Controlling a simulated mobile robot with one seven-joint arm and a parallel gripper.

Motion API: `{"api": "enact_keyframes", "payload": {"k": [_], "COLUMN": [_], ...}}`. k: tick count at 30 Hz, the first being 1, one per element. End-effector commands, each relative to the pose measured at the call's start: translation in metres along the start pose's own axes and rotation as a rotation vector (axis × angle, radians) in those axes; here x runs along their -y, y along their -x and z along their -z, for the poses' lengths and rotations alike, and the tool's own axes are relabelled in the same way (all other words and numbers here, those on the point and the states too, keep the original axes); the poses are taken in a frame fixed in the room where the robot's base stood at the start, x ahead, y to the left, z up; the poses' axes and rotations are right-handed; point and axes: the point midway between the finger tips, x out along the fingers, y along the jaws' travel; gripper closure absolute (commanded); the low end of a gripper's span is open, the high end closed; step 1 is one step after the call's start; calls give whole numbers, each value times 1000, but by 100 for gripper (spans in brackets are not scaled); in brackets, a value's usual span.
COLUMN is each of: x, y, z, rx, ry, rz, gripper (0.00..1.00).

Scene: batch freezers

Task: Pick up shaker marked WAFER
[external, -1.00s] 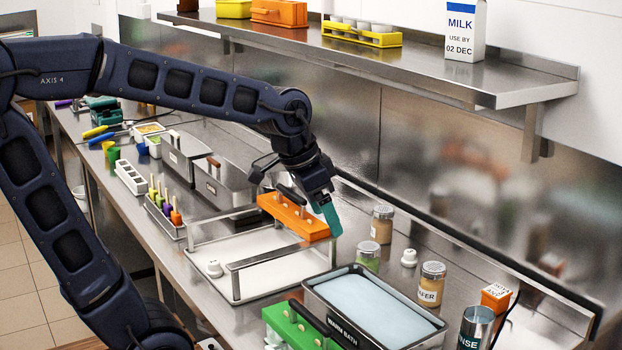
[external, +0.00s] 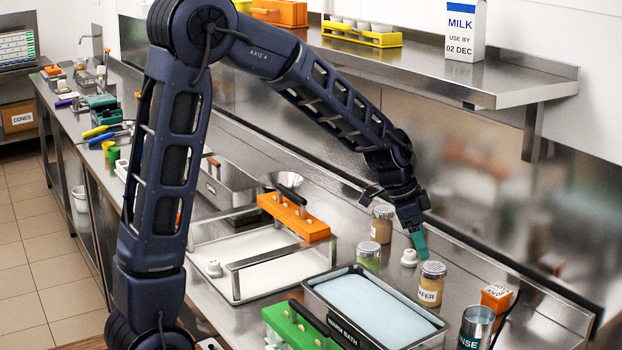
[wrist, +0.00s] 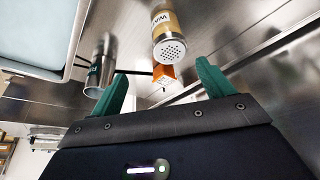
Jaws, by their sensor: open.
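The WAFER shaker (external: 431,284) is a clear jar with tan contents, a grey perforated lid and a white label. It stands upright on the steel counter, right of the blue-filled bath. In the wrist view the shaker (wrist: 168,34) shows its holed lid and part of the label, beyond the fingertips and between them. My gripper (external: 418,243) is just above and behind the shaker in the external view, apart from it. Its green fingers (wrist: 162,88) are spread wide with nothing between them.
The bath (external: 318,303) is left of the WAFER shaker. A RINSE cup (external: 476,328) and an orange box (external: 496,297) are to the right. The shelf (external: 500,92) overhangs behind.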

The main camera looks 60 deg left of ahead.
Motion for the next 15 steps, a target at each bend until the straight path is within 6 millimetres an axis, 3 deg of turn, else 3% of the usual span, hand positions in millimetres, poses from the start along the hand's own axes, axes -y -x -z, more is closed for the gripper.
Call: {"api": "enact_keyframes", "payload": {"k": [10,15], "x": [9,9], "y": [-28,-51], "z": [4,3], "rx": [0,1], "ry": [-22,-20], "rz": [-6,-7], "gripper": [20,20]}}
